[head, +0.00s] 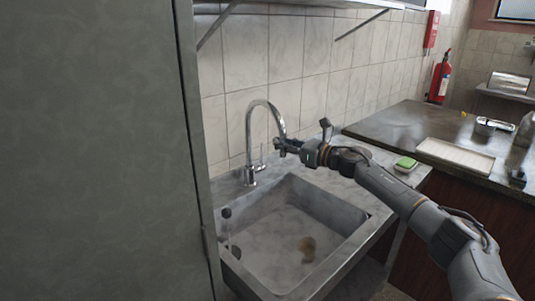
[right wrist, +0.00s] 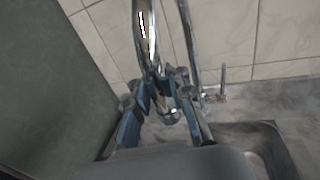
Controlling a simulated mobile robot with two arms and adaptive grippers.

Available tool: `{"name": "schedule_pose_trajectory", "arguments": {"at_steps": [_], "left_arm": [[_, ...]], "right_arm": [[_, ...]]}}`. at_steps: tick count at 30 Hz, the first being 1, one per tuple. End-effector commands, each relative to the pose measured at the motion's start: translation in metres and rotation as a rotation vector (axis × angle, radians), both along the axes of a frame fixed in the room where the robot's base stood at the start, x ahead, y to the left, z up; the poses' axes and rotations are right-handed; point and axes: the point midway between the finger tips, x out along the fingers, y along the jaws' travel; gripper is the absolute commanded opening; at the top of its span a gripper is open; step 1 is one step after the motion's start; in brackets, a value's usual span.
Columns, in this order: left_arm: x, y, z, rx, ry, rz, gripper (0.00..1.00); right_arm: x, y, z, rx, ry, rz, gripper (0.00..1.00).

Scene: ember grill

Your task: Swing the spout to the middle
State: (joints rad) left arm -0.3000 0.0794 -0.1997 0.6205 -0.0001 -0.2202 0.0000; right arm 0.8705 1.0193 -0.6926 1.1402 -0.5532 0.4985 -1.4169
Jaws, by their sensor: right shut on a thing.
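The chrome gooseneck spout (head: 266,103) rises from the tap base behind the sink (head: 360,239), and its free end reaches over to the right. My right gripper (head: 281,146) is shut on the spout near its downward end. In the right wrist view the spout (right wrist: 147,38) comes down between the blue-padded fingers of the gripper (right wrist: 163,88). The spout's tip (right wrist: 169,115) shows between the fingers. The tap's small lever (head: 261,155) stands beside the base. My left gripper is not in view.
A tall grey panel (head: 95,150) closes off the left side. A dark counter with a light tray (head: 455,157) stands further right. A tiled wall is close behind the tap.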

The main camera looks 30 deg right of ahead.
Motion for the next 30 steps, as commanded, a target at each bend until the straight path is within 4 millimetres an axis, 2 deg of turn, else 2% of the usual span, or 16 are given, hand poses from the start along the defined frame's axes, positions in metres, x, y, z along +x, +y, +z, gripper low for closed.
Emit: {"name": "schedule_pose_trajectory", "arguments": {"at_steps": [1, 6, 21, 22, 26, 30], "left_arm": [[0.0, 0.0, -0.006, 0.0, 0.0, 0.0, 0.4], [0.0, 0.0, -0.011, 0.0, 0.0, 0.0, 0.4], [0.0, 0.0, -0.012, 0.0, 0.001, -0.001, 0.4], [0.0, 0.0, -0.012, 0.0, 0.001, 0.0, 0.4], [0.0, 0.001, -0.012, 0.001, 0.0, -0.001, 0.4], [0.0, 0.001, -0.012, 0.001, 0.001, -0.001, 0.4]], "right_arm": [[0.0, -0.007, -0.01, -0.006, 0.012, -0.004, 0.0], [0.001, -0.015, -0.009, -0.007, 0.013, -0.004, 0.0], [0.001, -0.021, -0.007, -0.009, 0.014, -0.008, 0.0], [0.001, -0.021, -0.007, -0.009, 0.014, -0.008, 0.17], [0.002, -0.02, -0.006, -0.006, 0.011, -0.008, 0.43], [0.002, -0.019, -0.004, -0.005, 0.008, -0.006, 0.43]]}}
